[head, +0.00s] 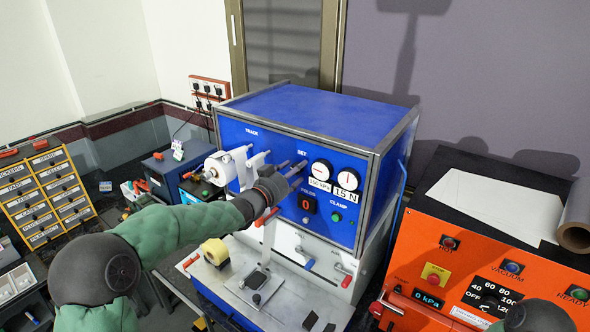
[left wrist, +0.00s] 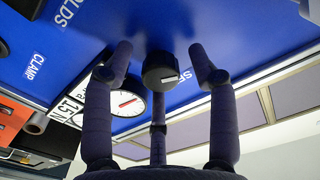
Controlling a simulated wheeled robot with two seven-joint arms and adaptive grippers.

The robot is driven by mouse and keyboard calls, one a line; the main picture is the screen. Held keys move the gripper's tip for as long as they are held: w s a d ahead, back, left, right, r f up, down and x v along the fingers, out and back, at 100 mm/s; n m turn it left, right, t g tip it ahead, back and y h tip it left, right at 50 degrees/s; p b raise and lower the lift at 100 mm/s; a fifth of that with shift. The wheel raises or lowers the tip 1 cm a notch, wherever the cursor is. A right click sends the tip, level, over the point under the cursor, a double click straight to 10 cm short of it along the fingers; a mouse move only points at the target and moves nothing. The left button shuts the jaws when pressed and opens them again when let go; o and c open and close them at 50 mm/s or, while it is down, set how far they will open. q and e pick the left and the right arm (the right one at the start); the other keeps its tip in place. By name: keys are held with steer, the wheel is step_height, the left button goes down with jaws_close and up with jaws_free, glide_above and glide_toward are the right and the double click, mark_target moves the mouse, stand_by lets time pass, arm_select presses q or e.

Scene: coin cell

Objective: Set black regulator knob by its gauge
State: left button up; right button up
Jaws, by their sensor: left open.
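The black regulator knob (left wrist: 160,72) with a white mark stands on the blue panel, between the spread fingers of my left gripper (left wrist: 160,52) in the left wrist view. The fingers look apart from it, and the gripper is open. In the head view my left gripper (head: 293,170) is at the panel under the SET label and hides the knob. Two white gauges sit right of it: one labelled 150 kPa (head: 322,170) and one labelled 15 N (head: 347,179). A gauge with a red needle (left wrist: 127,103) shows partly behind a finger. My right gripper is out of view.
The blue machine (head: 310,120) carries a red digital display (head: 307,203) reading 0 and a green CLAMP button (head: 337,216). A white roll (head: 215,170) sticks out at its left. Levers hang below the panel. An orange console (head: 420,240) stands at the right.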

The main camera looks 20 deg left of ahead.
arm_select(q)
steer(key=shift+w+d, duration=0.1)
steer(key=shift+w, duration=0.2)
steer(key=c, duration=1.1)
steer(key=shift+c, duration=0.2)
